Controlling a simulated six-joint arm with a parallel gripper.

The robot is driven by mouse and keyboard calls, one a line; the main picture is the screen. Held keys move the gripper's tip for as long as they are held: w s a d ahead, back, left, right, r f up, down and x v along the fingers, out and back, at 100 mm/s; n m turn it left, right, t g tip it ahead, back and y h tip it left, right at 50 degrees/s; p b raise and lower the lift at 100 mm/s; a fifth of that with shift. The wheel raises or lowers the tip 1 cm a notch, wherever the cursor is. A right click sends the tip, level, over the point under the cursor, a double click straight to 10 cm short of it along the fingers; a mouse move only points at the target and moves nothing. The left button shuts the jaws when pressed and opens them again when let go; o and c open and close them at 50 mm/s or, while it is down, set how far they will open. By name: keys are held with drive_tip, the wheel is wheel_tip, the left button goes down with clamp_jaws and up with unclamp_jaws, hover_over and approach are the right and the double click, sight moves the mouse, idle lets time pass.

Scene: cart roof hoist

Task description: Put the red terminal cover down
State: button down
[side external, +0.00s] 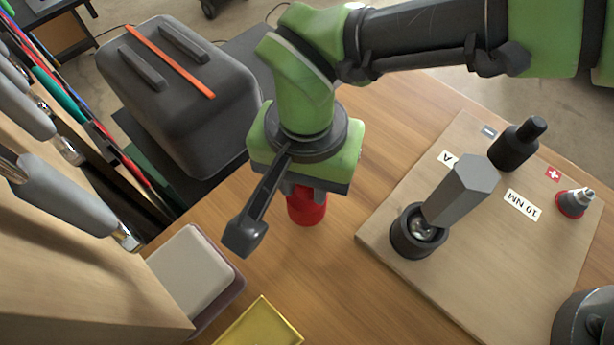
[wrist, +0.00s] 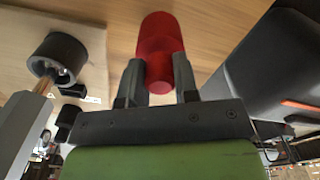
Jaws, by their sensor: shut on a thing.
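The red terminal cover (side external: 306,208) is a red cylinder just under my gripper in the side view, near the wooden table top. In the wrist view the red cover (wrist: 160,45) sits between the two dark fingers. My gripper (wrist: 157,82) is shut on it. In the side view the fingers of my gripper (side external: 303,190) are mostly hidden by the green wrist and the dark camera arm. I cannot tell whether the cover touches the table.
A wooden board (side external: 405,300) at the right carries a black cup with a grey hexagonal tool (side external: 460,190), a black capped post (side external: 517,145) and a red-based terminal (side external: 574,203). A dark case (side external: 180,100) stands back left. A beige block (side external: 190,270) and yellow tray (side external: 260,325) lie front left.

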drive_tip(key=shift+f, duration=0.7)
drive_tip(key=shift+f, duration=0.15)
drive_tip(key=c, duration=0.9)
unclamp_jaws()
drive_tip(key=shift+o, duration=0.2)
wheel_tip(320, 180, up, 12)
drive_tip(key=shift+r, duration=0.2)
